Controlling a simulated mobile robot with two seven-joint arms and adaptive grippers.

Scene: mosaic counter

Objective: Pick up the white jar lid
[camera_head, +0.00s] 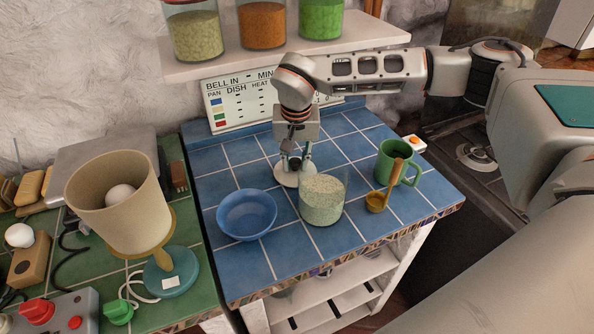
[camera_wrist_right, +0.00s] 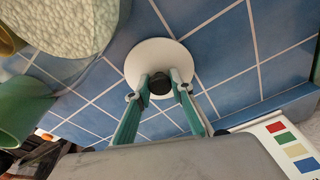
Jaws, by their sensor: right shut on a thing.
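The white jar lid (camera_head: 284,180) is a flat white disc with a dark knob, low over the blue tiled counter behind the glass jar. In the right wrist view the lid (camera_wrist_right: 158,55) shows nearly whole, with its dark knob (camera_wrist_right: 160,84) between the fingers. My right gripper (camera_head: 294,163) points down and is shut on the lid's knob; its green fingers show in the wrist view (camera_wrist_right: 162,88). I cannot tell whether the lid touches the tiles. My left gripper is not in view.
An open glass jar of pale granules (camera_head: 322,203) stands close in front of the lid. A blue bowl (camera_head: 247,215) is left of it. A green mug (camera_head: 397,163) and a wooden spoon (camera_head: 377,200) are to the right. A beige lamp (camera_head: 117,207) stands left.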

